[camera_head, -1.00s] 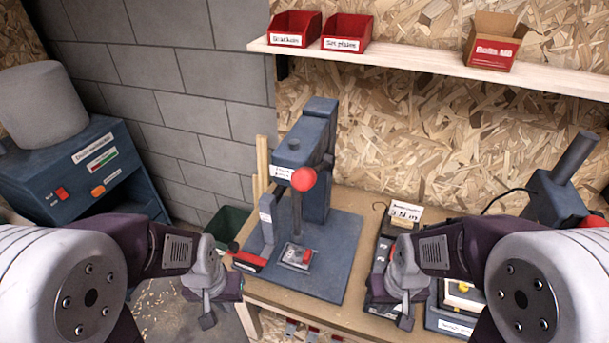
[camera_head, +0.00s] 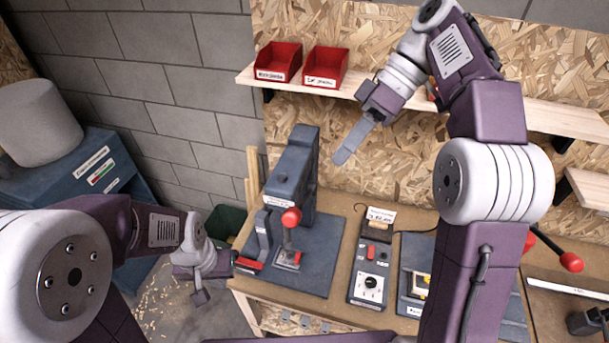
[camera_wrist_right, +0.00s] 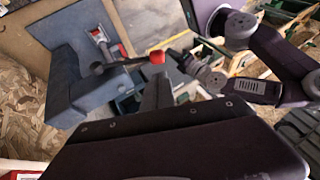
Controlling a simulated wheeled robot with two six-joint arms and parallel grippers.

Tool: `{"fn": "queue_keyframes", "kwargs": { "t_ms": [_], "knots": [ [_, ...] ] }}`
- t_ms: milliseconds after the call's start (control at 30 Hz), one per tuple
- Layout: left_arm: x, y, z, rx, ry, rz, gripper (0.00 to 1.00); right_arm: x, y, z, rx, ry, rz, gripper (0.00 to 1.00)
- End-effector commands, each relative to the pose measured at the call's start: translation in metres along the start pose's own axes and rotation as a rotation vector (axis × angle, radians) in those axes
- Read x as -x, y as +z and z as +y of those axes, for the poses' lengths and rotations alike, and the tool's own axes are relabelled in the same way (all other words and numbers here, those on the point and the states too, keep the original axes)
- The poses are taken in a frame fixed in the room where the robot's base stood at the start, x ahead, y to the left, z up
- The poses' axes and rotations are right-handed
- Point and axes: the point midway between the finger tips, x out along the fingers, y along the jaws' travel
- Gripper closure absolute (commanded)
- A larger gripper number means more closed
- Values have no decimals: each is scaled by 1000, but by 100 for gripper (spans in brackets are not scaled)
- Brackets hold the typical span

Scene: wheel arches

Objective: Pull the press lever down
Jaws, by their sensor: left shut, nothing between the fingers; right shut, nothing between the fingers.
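The dark blue-grey press (camera_head: 292,165) stands upright on its base plate at the bench's left part. Its lever ends in a red ball (camera_head: 291,218), which sticks out from the press front. The lever rod and ball (camera_wrist_right: 157,57) also show in the right wrist view, beyond the fingers. My right gripper (camera_head: 342,157) is shut and empty, raised right of the press and higher in the picture than the ball, fingers angled down-left. Its fingers show in the right wrist view (camera_wrist_right: 158,90), apart from the ball. My left gripper (camera_head: 200,295) is shut and empty, low and left of the bench.
A shelf (camera_head: 540,115) with red bins (camera_head: 279,62) runs along the back wall behind my right arm. A grey control box (camera_head: 370,280) sits on the bench right of the press. A blue machine (camera_head: 100,160) stands at far left. My right arm hides part of the bench.

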Motion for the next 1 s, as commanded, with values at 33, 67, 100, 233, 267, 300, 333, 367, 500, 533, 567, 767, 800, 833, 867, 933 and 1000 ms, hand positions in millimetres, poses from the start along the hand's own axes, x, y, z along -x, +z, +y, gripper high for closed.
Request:
{"fn": "queue_keyframes", "kwargs": {
  "t_ms": [33, 67, 100, 233, 267, 300, 333, 367, 500, 533, 567, 767, 800, 833, 867, 933, 1000],
  "knots": [
    [7, -1, 0, 0, 0, -1, 100, 6, -2, -1, -6, -2, 1, 100],
    [7, -1, 0, 0, 0, -1, 100, 6, -2, -1, -8, -1, 1, 100],
    [7, 0, 0, 0, 0, -1, 100, 6, -1, -1, -9, 0, 1, 100],
    [5, 0, 0, 0, 0, -1, 100, 4, 0, 0, -10, 1, 1, 100],
    [5, 0, 0, 0, 0, -1, 100, 4, 0, 0, -10, 1, 1, 100],
    [5, 0, 0, 0, 0, -1, 100, 4, 0, 0, -10, 2, 1, 100],
    [4, 0, 0, 0, 0, -1, 100, 4, 0, 0, -10, 2, 1, 100],
    [4, 0, 0, 0, 0, -1, 100, 4, 0, 0, -10, 2, 1, 100],
    [0, 0, 0, 0, 0, -1, 100, -6, 0, 0, -10, 0, 0, 100],
    [-2, 0, 0, 0, 0, -1, 100, -11, 1, 0, -10, 0, 0, 100],
    [-4, 1, 0, 0, 0, -1, 100, -16, 1, 0, -11, -1, -1, 100],
    [-7, 1, 0, 0, 0, -1, 100, -57, 0, -1, -11, -2, -1, 100],
    [-7, 1, 0, 0, 0, -1, 100, -66, 0, -2, -11, -3, -2, 100],
    [-7, 1, 0, 0, 0, -1, 100, -73, 0, -2, -10, -2, -2, 100],
    [-6, 1, 0, 0, 0, -1, 100, -79, 0, -2, -10, -2, -2, 100],
    [-4, 1, 0, 0, 0, -1, 100, -93, 0, -2, -10, -2, -2, 100],
    [0, 0, 0, 0, 0, -1, 100, -104, -1, -2, -11, -2, -2, 100]
  ]
}}
